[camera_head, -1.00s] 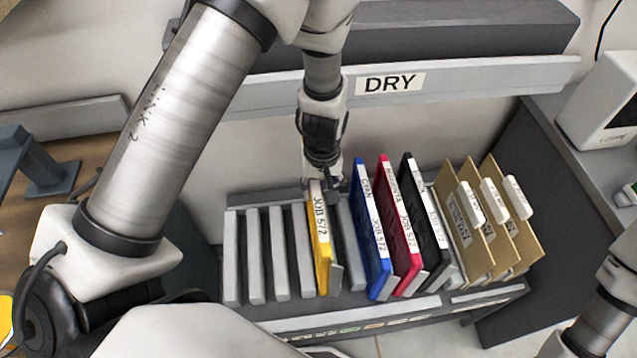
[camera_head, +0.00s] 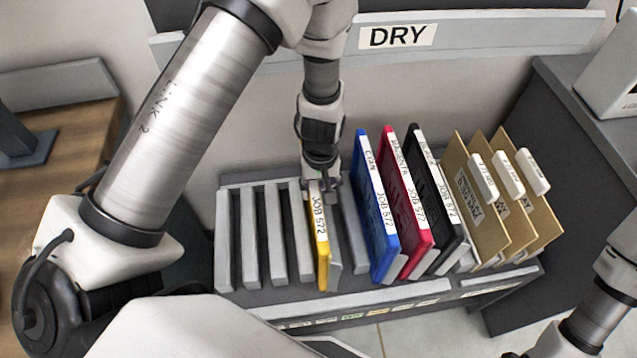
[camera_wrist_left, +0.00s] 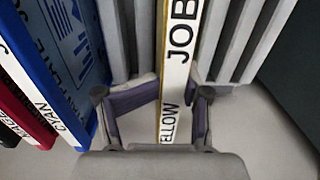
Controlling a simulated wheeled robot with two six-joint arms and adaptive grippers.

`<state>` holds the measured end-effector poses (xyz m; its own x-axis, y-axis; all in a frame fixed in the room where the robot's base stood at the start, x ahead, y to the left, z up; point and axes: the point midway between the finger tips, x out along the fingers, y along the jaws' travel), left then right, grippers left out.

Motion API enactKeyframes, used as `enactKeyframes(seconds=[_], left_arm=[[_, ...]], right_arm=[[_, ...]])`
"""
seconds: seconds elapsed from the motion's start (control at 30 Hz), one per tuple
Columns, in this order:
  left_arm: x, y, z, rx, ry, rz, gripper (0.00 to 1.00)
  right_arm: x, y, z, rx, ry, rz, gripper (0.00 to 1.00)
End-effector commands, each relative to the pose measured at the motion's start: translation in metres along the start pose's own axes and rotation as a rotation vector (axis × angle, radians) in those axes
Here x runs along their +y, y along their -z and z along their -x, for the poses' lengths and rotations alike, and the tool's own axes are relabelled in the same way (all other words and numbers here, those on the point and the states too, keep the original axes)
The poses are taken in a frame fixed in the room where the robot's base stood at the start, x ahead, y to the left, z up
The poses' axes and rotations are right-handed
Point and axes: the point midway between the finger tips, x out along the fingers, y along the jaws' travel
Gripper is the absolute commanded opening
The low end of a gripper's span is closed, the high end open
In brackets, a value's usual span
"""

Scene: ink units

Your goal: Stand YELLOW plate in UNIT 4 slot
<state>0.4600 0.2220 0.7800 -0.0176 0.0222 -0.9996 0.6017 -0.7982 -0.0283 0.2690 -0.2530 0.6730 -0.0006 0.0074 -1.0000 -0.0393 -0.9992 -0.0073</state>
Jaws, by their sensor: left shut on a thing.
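The yellow plate (camera_head: 320,240), labelled JOB 572, stands upright between grey dividers of the slotted rack (camera_head: 250,285). In the left wrist view its white label strip (camera_wrist_left: 178,75) shows part of YELLOW and JOB. My left gripper (camera_head: 322,180) is at the plate's far end and is shut on it. In the left wrist view the left gripper's fingers (camera_wrist_left: 163,105) lie on both sides of the plate's edge. The unit labels along the rack's front are too small to read, and the plate's lower edge is hidden. My right gripper is out of view; only part of its arm shows at lower right.
A blue CYAN plate (camera_head: 378,215), a red MAGENTA plate (camera_head: 408,210) and a black plate (camera_head: 436,205) stand to the right. Brown folders (camera_head: 490,215) stand beyond them. Slots left of the yellow plate are empty. A shelf marked DRY (camera_head: 480,32) runs behind.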

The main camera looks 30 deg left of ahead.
Motion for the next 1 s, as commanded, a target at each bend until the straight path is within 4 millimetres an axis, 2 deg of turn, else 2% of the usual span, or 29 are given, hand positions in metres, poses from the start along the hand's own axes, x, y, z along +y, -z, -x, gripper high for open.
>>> enactKeyframes(seconds=[0.1, 1.0], left_arm=[[0.0005, 0.0005, -0.0076, 0.001, -0.001, 0.0, 0.0], [0.0004, -0.0001, -0.0152, 0.0, 0.0, 0.001, 0.0]], right_arm=[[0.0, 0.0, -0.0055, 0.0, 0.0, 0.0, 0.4], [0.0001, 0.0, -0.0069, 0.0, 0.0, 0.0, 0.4]])
